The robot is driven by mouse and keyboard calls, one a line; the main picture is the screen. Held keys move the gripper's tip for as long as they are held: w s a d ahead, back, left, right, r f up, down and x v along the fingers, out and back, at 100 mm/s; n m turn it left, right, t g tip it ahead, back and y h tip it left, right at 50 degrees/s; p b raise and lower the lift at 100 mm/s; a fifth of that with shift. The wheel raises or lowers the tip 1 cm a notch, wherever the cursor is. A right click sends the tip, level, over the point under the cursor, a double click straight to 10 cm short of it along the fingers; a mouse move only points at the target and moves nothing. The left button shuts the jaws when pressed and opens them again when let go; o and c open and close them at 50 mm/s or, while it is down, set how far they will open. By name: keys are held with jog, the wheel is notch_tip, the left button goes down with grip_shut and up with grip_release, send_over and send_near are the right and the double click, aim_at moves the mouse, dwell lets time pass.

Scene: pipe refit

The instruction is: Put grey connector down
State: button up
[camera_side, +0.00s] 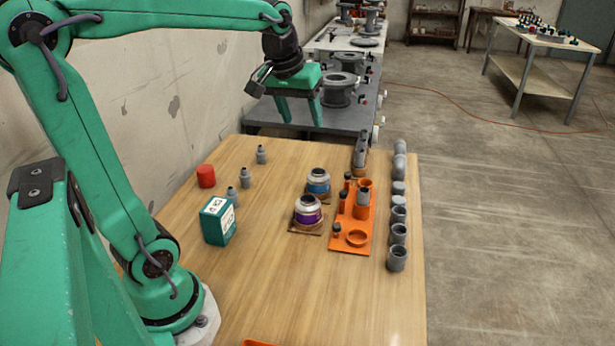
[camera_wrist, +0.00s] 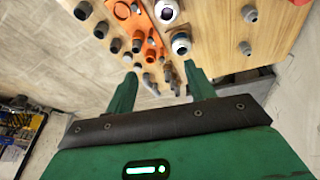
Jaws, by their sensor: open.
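My gripper (camera_side: 300,118) is open and empty, raised above the far end of the wooden table; its two fingers also show in the wrist view (camera_wrist: 162,85). Small grey connectors (camera_side: 244,179) stand upright in a row on the table's left side. Another grey connector (camera_side: 363,196) sits upright in an orange holder on the orange plate (camera_side: 349,242). Further grey pieces (camera_side: 360,150) stand at the far end, behind the plate. Several grey connectors look alike, so I cannot tell which one the task names. My gripper touches none of them.
Several grey pipe fittings (camera_side: 398,235) line the right edge. Jars with purple (camera_side: 308,213) and blue (camera_side: 318,182) bands stand left of the plate. The front middle of the table (camera_side: 310,290) is clear.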

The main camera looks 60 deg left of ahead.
jog(key=s+d+f+m+t, duration=0.1)
jog(key=s+d+f+m, duration=0.1)
jog(key=s+d, duration=0.3)
jog(key=s+d+f+m+t+h, duration=0.1)
jog(key=s+d+f+m, duration=0.2)
jog(key=s, duration=0.4)
jog(key=shift+s+d+m, duration=0.2)
jog(key=shift+d+m, duration=0.6)
jog(key=shift+d, duration=0.2)
